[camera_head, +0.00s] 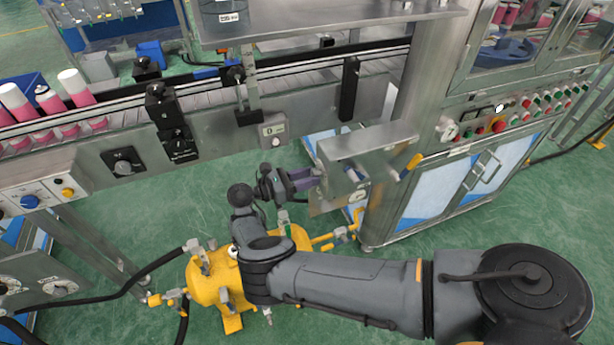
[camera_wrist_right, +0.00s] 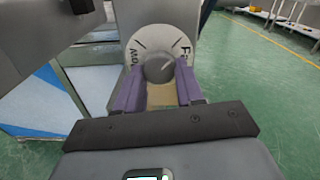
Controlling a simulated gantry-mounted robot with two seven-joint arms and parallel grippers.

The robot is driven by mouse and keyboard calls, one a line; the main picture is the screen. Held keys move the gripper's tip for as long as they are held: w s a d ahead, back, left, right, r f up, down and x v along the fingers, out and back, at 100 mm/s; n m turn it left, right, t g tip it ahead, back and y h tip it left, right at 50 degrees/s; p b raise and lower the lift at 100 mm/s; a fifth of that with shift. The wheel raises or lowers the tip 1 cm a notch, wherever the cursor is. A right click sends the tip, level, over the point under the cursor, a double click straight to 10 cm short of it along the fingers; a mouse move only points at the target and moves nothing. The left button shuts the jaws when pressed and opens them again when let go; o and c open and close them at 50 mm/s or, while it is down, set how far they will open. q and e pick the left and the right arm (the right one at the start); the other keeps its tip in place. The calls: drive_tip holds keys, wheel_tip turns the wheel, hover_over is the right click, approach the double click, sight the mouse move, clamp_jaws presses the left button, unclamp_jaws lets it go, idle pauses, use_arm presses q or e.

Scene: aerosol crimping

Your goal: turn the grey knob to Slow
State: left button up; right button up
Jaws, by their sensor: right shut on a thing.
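The grey knob (camera_wrist_right: 159,67) sits at the centre of a white dial plate (camera_wrist_right: 146,36) in the right wrist view. Partly hidden lettering ending in "ow" shows on the plate's left, and lettering starting with "F" on its right. My right gripper (camera_wrist_right: 158,82) has its purple fingers on either side of the knob and is shut on it. I cannot make out a pointer on the knob. In the head view my right gripper (camera_head: 311,179) reaches the left side of a steel box (camera_head: 365,140); the knob is hidden there. My left gripper is not in view.
A conveyor (camera_head: 215,93) with pink cans runs behind the arm. A yellow tank (camera_head: 207,277) with hoses stands on the floor below my right arm. A steel cabinet (camera_head: 480,125) with several buttons stands to the right. Green floor lies open between them.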

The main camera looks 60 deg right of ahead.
drive_tip(key=n+p, duration=0.4)
drive_tip(key=shift+r, duration=0.3)
drive_tip(key=n+p, duration=0.3)
drive_tip(key=shift+s+a+n, duration=0.1)
drive_tip(key=shift+n, duration=0.3)
drive_tip(key=n+p, duration=0.1)
drive_tip(key=n, duration=0.1)
drive_tip(key=shift+n, duration=0.3)
drive_tip(key=n+p, duration=0.1)
drive_tip(key=n, duration=0.1)
drive_tip(key=shift+n, duration=0.4)
drive_tip(key=n+p, duration=0.1)
drive_tip(key=n, duration=0.3)
drive_tip(key=shift+n, duration=0.3)
drive_tip(key=o, duration=1)
drive_tip(key=shift+o, duration=0.2)
drive_tip(key=shift+f, duration=0.1)
